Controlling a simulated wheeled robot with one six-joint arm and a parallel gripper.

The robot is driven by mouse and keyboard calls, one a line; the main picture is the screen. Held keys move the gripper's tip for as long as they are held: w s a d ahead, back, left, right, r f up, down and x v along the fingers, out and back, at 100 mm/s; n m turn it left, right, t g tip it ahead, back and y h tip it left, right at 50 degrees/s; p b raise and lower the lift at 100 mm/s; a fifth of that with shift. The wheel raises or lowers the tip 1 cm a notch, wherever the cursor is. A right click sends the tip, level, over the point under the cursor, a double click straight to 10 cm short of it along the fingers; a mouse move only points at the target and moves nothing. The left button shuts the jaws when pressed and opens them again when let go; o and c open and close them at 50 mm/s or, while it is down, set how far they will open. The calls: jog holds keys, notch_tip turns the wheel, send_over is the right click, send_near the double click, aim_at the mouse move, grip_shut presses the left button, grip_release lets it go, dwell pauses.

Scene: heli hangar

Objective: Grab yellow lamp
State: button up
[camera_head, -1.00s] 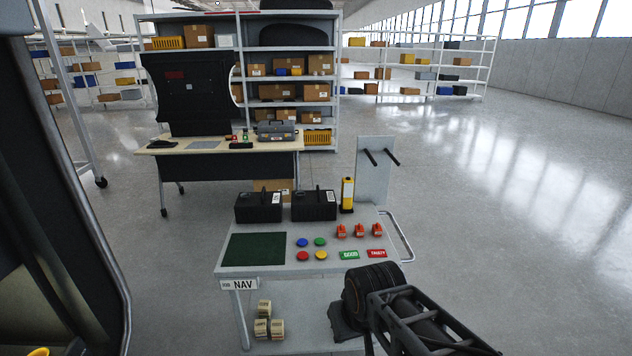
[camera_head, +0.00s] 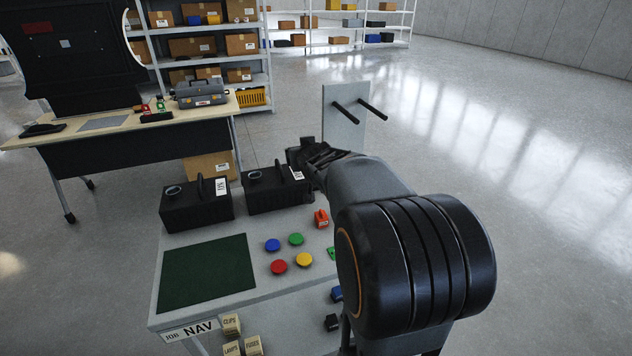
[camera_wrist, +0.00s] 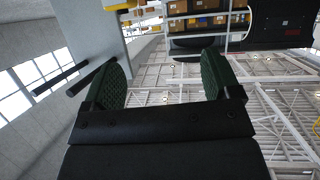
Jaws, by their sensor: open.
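The yellow lamp does not show in the head view; my arm covers the part of the cart beside the pegboard. A yellow patch (camera_wrist: 120,4) shows at the top edge of the wrist view; I cannot tell whether it is the lamp or a crate. My gripper (camera_head: 306,150) is above the back of the cart, near the right black case (camera_head: 275,192). In the wrist view its two green-padded fingers (camera_wrist: 165,80) are spread wide with nothing between them.
The cart top (camera_head: 225,312) holds two black cases, a green mat (camera_head: 207,268), colored buttons and a red item (camera_head: 321,219). The grey pegboard (camera_head: 344,110) with two black pegs stands behind my gripper. A workbench (camera_head: 120,132) is at the left. The floor at right is clear.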

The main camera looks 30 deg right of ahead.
jog(key=w+d+f+t+b, duration=0.3)
jog(key=w+d+t+b, duration=0.15)
jog(key=d, duration=0.45)
notch_tip(320, 180, down, 8)
jog(key=d+r+b, duration=0.1)
jog(key=b, duration=0.1)
jog(key=x, duration=0.7)
jog(key=shift+w+n+p, duration=0.3)
jog(key=shift+w+n, duration=0.1)
jog(key=shift+w, duration=0.05)
jog(key=c, duration=1.2)
